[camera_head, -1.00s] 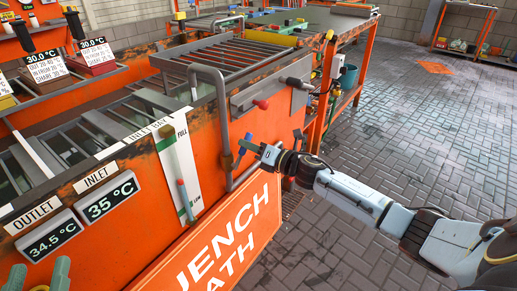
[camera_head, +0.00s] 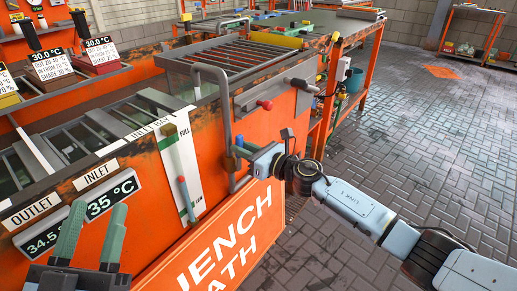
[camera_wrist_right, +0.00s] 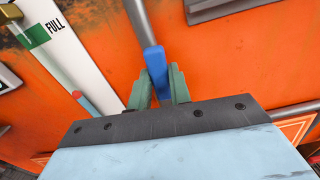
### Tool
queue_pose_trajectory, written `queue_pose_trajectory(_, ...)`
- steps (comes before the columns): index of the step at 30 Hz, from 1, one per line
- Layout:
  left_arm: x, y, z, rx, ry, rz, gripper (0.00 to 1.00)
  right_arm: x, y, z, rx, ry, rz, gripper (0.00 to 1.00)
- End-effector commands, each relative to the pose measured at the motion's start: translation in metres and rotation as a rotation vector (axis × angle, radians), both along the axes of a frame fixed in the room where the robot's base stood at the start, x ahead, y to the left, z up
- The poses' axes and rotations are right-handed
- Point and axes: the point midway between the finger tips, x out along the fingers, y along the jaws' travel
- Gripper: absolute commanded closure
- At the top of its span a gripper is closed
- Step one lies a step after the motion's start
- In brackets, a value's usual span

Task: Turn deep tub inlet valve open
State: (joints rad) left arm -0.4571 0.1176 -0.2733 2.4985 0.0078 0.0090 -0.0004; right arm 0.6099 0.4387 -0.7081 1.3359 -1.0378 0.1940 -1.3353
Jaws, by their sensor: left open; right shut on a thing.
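A blue valve handle (camera_head: 238,141) sits on the grey bent pipe (camera_head: 226,100) at the front of the orange bath. My right gripper (camera_head: 243,149) is shut on it; in the right wrist view the blue handle (camera_wrist_right: 155,62) stands between the two green fingers (camera_wrist_right: 159,88). The fingers hide its lower part. My left gripper (camera_head: 92,232) is at the lower left, open and empty, with its green fingers pointing up in front of the temperature displays. I cannot tell from the frames which tub this valve feeds.
A red-tipped handle (camera_head: 265,104) is on the panel right of the pipe. A level gauge (camera_head: 182,175) marked FULL and LOW is left of it. The QUENCH BATH sign (camera_head: 235,240) is below. The paved floor (camera_head: 420,120) at the right is mostly clear.

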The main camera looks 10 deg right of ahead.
Motion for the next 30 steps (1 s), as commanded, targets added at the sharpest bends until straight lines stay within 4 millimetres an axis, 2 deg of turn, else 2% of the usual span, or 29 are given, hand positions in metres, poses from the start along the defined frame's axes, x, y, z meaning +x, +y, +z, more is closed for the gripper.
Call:
queue_pose_trajectory(5, -0.0003, 0.0001, 0.0007, -0.003, -0.009, 0.0, 0.54, 0.0006, 0.0064, 0.0015, -0.011, -0.012, 0.008, 1.0)
queue_pose_trajectory(14, -0.0004, 0.0, 0.0008, -0.003, -0.009, 0.0, 0.54, 0.0001, 0.0057, 0.0017, -0.009, -0.012, 0.008, 1.0)
queue_pose_trajectory(15, -0.0004, 0.0, 0.0008, -0.003, -0.009, 0.0, 0.54, 0.0001, 0.0057, 0.0017, -0.009, -0.012, 0.008, 0.78)
queue_pose_trajectory(19, -0.0004, 0.0, 0.0007, -0.003, -0.009, 0.0, 0.54, 0.0, 0.0057, 0.0013, -0.009, -0.011, 0.008, 0.61)
queue_pose_trajectory(20, -0.0004, 0.0, 0.0007, -0.003, -0.009, 0.0, 0.54, -0.0001, 0.0056, 0.0012, -0.009, -0.011, 0.008, 0.58)
queue_pose_trajectory(30, 0.0001, -0.0001, 0.0008, -0.001, -0.003, 0.0, 0.54, -0.0023, 0.0031, 0.0004, -0.01, -0.009, 0.007, 0.58)
